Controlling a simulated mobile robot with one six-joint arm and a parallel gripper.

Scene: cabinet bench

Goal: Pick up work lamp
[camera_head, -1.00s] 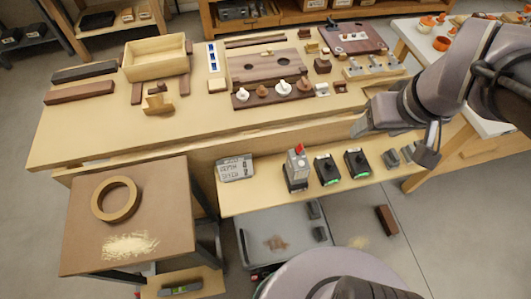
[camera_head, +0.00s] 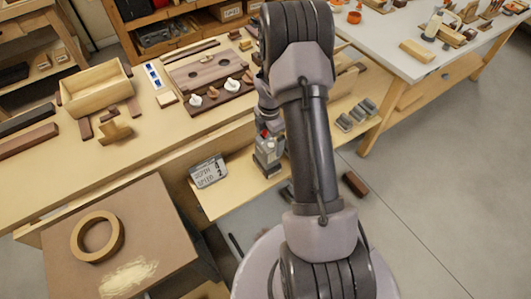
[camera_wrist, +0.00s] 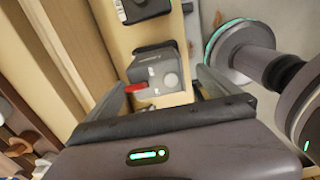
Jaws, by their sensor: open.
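A grey block-like device with a red part on top, which I take to be the work lamp (camera_head: 267,158), stands on the low wooden shelf in the head view. In the wrist view the grey device (camera_wrist: 172,72) shows from above, with its red part to the left. It lies between and beyond the two fingers of my gripper (camera_wrist: 165,82), which are spread apart and empty. In the head view my gripper (camera_head: 267,115) is above the device, partly hidden by my arm. I cannot tell how far the fingertips are from it.
A black dock (camera_wrist: 142,8) is beside the device. The workbench (camera_head: 150,150) rises behind, with an open wooden box (camera_head: 97,98). Small grey blocks (camera_head: 357,115) lie to the right.

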